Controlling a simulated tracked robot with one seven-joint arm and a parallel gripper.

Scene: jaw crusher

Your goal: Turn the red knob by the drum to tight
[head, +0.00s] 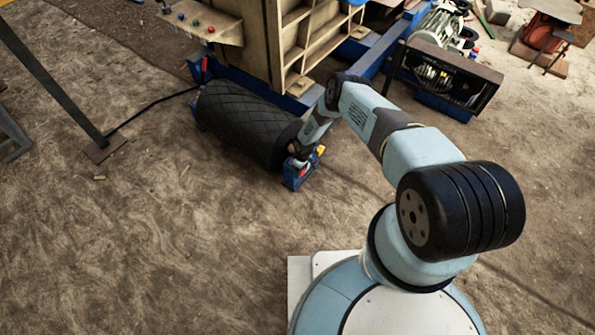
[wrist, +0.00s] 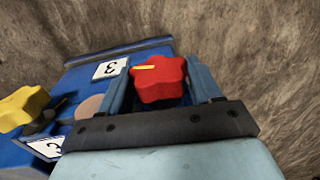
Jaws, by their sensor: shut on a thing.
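The red knob (wrist: 160,82) is lobed, with a yellow pointer mark aimed left in the wrist view. My gripper (wrist: 163,88) has one finger on each side of it and is shut on it. In the head view my gripper (head: 303,155) reaches down to the blue bracket (head: 294,180) at the near end of the black drum (head: 243,123). The red knob is small and partly hidden there. Any tight mark cannot be made out.
A yellow knob (wrist: 24,105) sits left of the red one on the blue mount (wrist: 75,82), beside white labels (wrist: 110,69). The machine frame (head: 315,40) stands behind the drum. Bare ground lies in front.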

